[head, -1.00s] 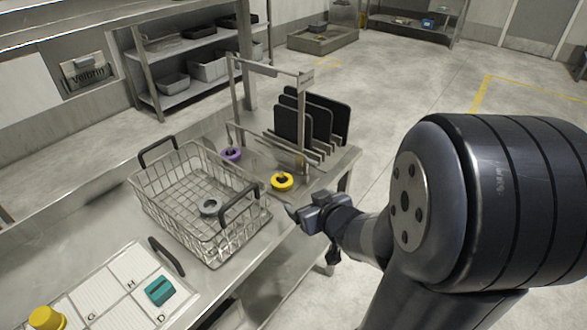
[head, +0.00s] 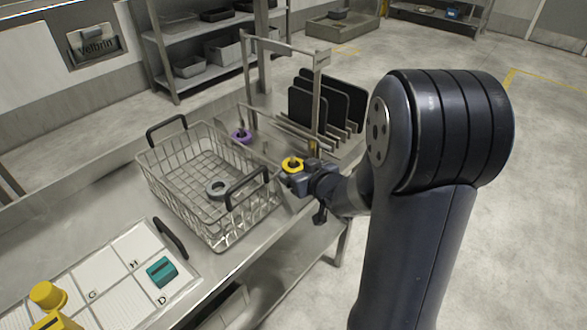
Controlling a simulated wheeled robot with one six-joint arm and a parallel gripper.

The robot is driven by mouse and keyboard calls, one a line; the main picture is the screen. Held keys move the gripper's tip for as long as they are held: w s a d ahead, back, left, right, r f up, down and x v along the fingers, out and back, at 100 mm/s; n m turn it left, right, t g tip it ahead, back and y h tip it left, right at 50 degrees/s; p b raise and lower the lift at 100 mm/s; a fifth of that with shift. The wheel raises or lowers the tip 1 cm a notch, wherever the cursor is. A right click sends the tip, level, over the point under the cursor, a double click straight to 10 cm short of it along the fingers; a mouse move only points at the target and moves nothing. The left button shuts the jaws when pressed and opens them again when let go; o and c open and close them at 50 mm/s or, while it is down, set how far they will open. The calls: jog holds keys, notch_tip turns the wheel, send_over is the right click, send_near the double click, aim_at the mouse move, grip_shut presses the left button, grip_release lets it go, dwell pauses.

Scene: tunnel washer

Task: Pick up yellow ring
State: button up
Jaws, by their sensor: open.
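The yellow ring (head: 291,165) sits at the foot of the metal rack, to the right of the wire basket. My gripper (head: 286,172) is right at the ring in the picture, with its dark body covering the ring's lower right side. The jaws are open. I cannot tell whether the ring lies between the fingertips, as they are small and partly hidden.
A wire basket (head: 160,180) with black handles holds a grey ring (head: 217,189). A purple ring (head: 241,136) stands behind it. Black boards (head: 335,100) fill the rack (head: 317,92). A teal block (head: 162,271) lies on a lettered white board (head: 110,285).

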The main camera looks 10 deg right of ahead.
aim_at(298, 169)
jog(key=shift+w+a+f, duration=0.15)
jog(key=shift+w+f, duration=0.05)
jog(key=shift+w, duration=0.4)
jog(key=shift+c, duration=0.5)
jog(key=c, duration=1)
notch_tip(298, 169, up, 10)
jog(key=p, duration=0.4)
jog(key=shift+p, duration=0.3)
